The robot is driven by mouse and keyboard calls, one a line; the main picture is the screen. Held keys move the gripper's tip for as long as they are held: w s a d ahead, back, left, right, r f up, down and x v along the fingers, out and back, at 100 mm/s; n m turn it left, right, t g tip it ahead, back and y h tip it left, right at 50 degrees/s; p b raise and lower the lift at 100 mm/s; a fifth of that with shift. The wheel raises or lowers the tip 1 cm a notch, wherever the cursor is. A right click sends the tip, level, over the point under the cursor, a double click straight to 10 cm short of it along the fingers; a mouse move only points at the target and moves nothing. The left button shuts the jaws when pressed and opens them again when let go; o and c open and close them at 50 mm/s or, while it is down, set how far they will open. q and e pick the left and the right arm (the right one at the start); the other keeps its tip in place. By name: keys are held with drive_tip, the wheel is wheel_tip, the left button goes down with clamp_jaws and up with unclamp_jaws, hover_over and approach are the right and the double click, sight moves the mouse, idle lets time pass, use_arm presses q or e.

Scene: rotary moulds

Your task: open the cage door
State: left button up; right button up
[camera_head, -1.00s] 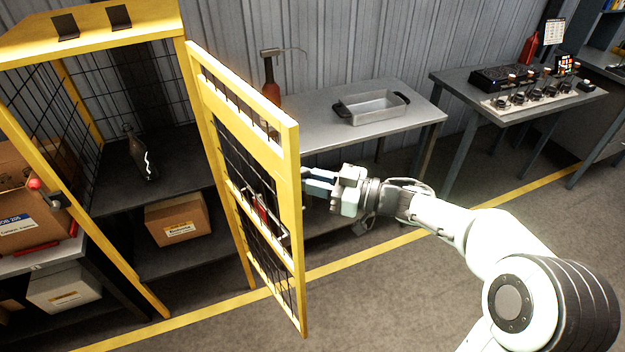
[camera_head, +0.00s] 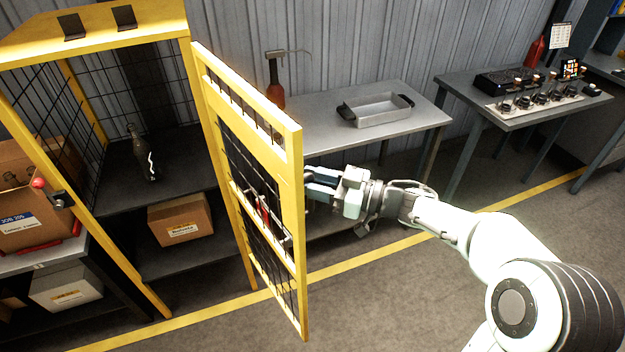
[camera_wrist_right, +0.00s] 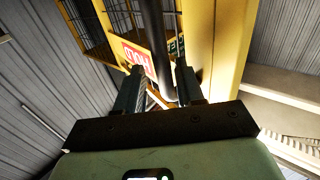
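The yellow-framed cage door (camera_head: 293,200) with black mesh stands swung out from the yellow cage (camera_head: 160,22), with a wide opening between its free edge and the latch post. My right gripper (camera_head: 312,185) is at the right side of the door, near the free-edge stile. In the right wrist view, the fingers of my right gripper (camera_wrist_right: 160,92) are apart, one on each side of a dark upright bar (camera_wrist_right: 158,45), with visible gaps beside it. A red sign (camera_wrist_right: 138,58) is on the door behind the bar. My left gripper is out of view.
Inside the cage are a dark bottle (camera_head: 143,155) and a cardboard box (camera_head: 180,218). A grey bench (camera_head: 425,112) with a metal tray (camera_head: 375,112) stands behind the door. Floor (camera_head: 400,290) in front is clear.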

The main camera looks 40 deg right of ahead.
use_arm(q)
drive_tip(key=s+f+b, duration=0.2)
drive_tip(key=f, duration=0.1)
use_arm(e)
drive_tip(key=v, duration=1.3)
drive_tip(key=shift+d, duration=0.1)
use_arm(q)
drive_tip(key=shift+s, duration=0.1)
